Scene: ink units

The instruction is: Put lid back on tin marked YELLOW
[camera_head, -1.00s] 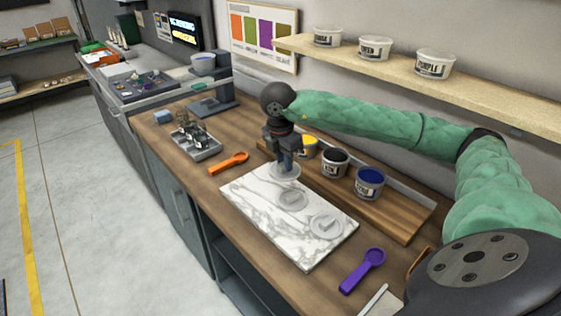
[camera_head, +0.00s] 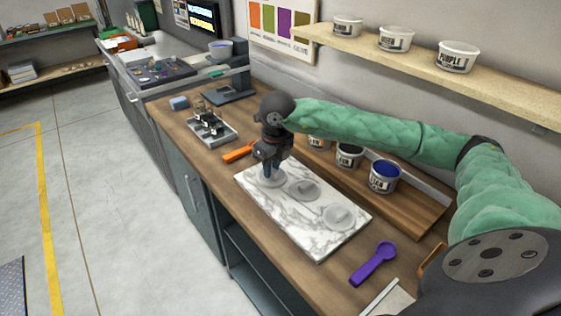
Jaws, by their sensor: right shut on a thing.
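My right gripper (camera_head: 271,168) points down over the far left part of the marble slab (camera_head: 310,237) and is shut on a pale round lid (camera_head: 267,181). I cannot tell whether this lid touches the slab. Two similar lids, a middle one (camera_head: 303,190) and a right one (camera_head: 337,217), lie on the slab. The leftmost tin (camera_head: 319,143) stands behind my gripper, largely hidden by my arm, with its ink and marking unreadable. A black-ink tin (camera_head: 349,158) and a blue-ink tin (camera_head: 384,178) stand open to its right. My left gripper is out of view.
A purple scoop (camera_head: 372,263) lies right of the slab. An orange scoop (camera_head: 236,153) lies behind it, partly hidden by my gripper. A metal tray (camera_head: 212,130) stands further left. A shelf (camera_head: 490,90) with lidded tubs overhangs the back.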

